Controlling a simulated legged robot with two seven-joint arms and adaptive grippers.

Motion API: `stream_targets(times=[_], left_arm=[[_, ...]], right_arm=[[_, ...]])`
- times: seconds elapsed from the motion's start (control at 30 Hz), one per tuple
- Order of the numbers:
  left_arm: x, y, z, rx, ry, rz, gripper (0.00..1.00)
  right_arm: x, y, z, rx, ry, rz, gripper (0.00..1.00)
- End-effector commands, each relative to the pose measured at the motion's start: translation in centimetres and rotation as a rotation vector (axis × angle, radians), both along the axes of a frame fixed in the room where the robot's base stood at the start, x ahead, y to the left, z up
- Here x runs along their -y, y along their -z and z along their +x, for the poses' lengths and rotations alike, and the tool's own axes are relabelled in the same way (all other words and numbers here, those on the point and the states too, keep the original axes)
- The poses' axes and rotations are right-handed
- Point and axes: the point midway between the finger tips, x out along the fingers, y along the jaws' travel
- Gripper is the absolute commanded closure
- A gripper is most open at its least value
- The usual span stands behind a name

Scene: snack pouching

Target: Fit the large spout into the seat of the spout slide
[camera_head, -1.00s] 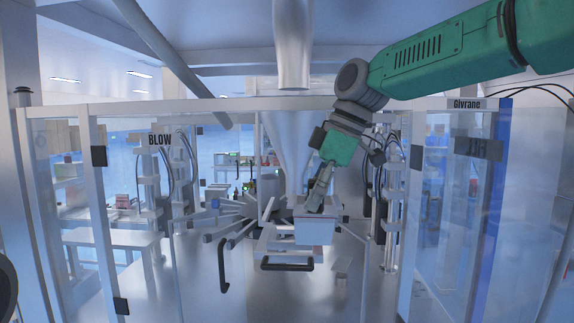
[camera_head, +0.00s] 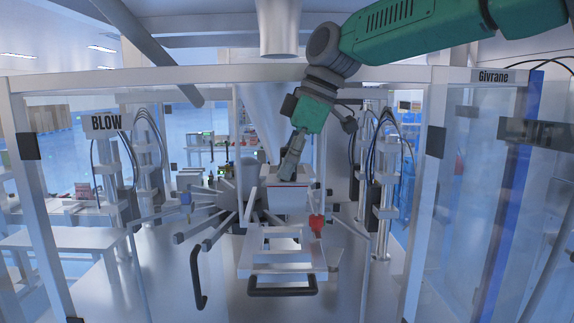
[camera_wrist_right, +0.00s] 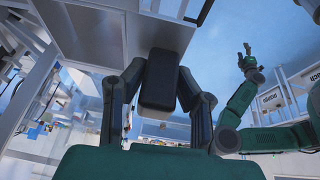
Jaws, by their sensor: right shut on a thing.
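The large spout is the pale grey box-like piece (camera_head: 288,198) in the middle of the head view, with a thin red line near its top. My right gripper (camera_head: 291,170) comes down onto it from above and is shut on it. In the right wrist view, the gripper's fingers (camera_wrist_right: 160,95) flank a dark pad, and a large pale grey surface (camera_wrist_right: 105,30) lies beyond. The spout slide (camera_head: 262,258) is a pale frame with a black front handle, nearer to me than the spout. I cannot tell if they touch. My left gripper (camera_wrist_right: 247,58) shows small in the right wrist view.
Pale radial arms (camera_head: 205,232) fan out to the left, and a black handle (camera_head: 198,280) hangs front left. Clear panels (camera_head: 480,200) stand at the right. The steel deck (camera_head: 165,270) has bare room on both sides.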

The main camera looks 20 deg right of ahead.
Motion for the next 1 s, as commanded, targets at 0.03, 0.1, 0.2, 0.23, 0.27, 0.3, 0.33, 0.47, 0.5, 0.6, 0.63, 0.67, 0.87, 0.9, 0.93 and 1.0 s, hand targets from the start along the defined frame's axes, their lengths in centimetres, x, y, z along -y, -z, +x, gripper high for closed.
stream_targets(times=[0.03,0.1,0.2,0.23,0.27,0.3,0.33,0.47,0.5,0.6,0.63,0.67,0.87,0.9,0.93,1.0], left_arm=[[0.0,0.0,0.0,0.001,0.0,0.0,0.49],[0.0,0.1,0.1,0.001,-0.001,0.0,0.49],[0.0,0.6,0.1,0.002,-0.001,0.0,0.49],[0.0,0.8,0.1,0.002,-0.001,0.001,0.49],[-0.1,0.9,0.1,0.002,-0.001,0.001,0.49],[-0.1,1.1,0.1,0.002,-0.001,0.001,0.49],[-0.1,1.3,0.1,0.002,-0.001,0.001,0.49],[-0.1,1.9,0.1,0.001,-0.001,0.001,0.49],[-0.1,2.1,0.1,0.001,-0.001,0.001,0.49],[-0.1,2.4,0.1,0.001,-0.001,0.001,0.49],[-0.1,2.5,0.1,0.001,-0.001,0.001,0.49],[-0.1,2.5,0.1,0.001,-0.001,0.001,0.49],[0.0,2.8,0.1,0.002,0.0,0.0,0.49],[0.0,2.8,0.1,0.002,-0.001,0.0,0.49],[0.0,2.8,0.1,0.002,-0.001,0.0,0.49],[-0.1,2.8,0.1,0.002,-0.001,0.0,0.49]], right_arm=[[-0.2,-0.1,0.0,0.008,0.002,-0.004,1.0],[-0.2,0.0,0.0,0.019,0.007,-0.01,1.0],[-0.3,0.9,-0.2,0.017,0.006,-0.01,1.0],[-0.3,1.1,-0.2,0.017,0.006,-0.009,1.0],[-0.2,1.4,-0.3,0.018,0.006,-0.009,1.0],[-0.1,1.8,-0.3,0.018,0.006,-0.008,1.0],[0.1,2.2,-0.3,0.019,0.006,-0.007,1.0],[0.4,3.5,-0.2,0.018,0.007,-0.004,1.0],[0.5,3.9,-0.2,0.017,0.007,-0.003,1.0],[0.7,4.7,-0.1,0.017,0.008,-0.001,1.0],[0.7,4.9,-0.1,0.017,0.008,-0.001,1.0],[0.7,5.0,-0.1,0.017,0.008,-0.001,1.0],[0.2,5.5,-0.2,0.018,0.007,-0.004,1.0],[0.2,5.6,-0.2,0.019,0.007,-0.004,1.0],[0.1,5.5,-0.2,0.019,0.006,-0.006,1.0],[-0.1,5.5,-0.2,0.02,0.007,-0.008,1.0]])
